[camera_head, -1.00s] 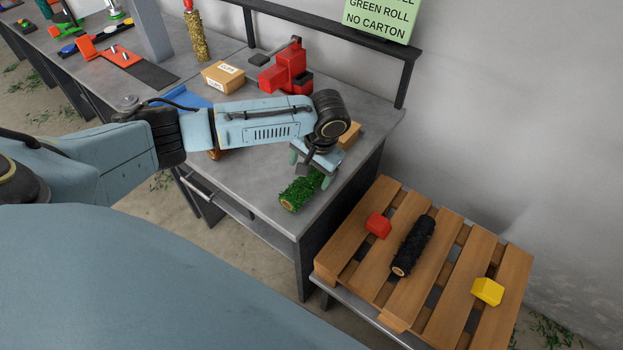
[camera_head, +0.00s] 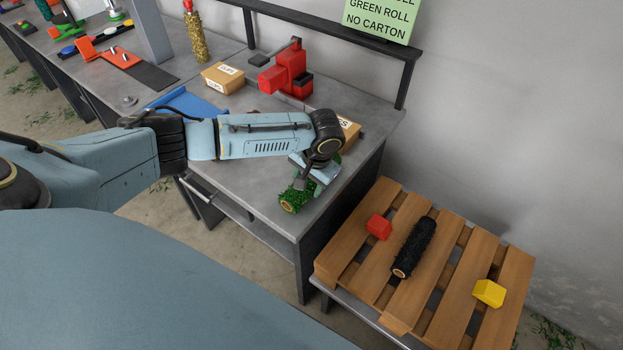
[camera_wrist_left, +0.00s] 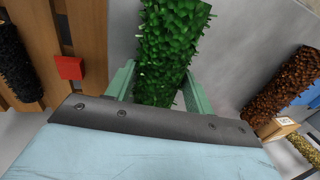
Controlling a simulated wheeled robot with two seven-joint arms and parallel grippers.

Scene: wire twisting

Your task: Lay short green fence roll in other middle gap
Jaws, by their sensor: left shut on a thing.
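The short green fence roll (camera_head: 290,201) is over the front right corner of the grey workbench. My left gripper (camera_head: 306,184) is shut on it. In the left wrist view the green roll (camera_wrist_left: 170,45) sits between the two green fingers of the gripper (camera_wrist_left: 160,88). Whether the roll still touches the bench is unclear. The wooden pallet (camera_head: 340,250) stands to the right of the bench. A black roll (camera_head: 414,248) lies along its slats near the middle. To the right of the black roll a gap between slats shows no roll. My right gripper is not in view.
A red block (camera_head: 378,227) and a yellow block (camera_head: 489,293) sit on the pallet. On the bench are a red vise (camera_head: 288,75), cardboard boxes (camera_head: 223,78) and a blue item (camera_head: 190,103). A brown roll (camera_wrist_left: 283,85) shows in the wrist view. A sign (camera_head: 378,20) hangs behind.

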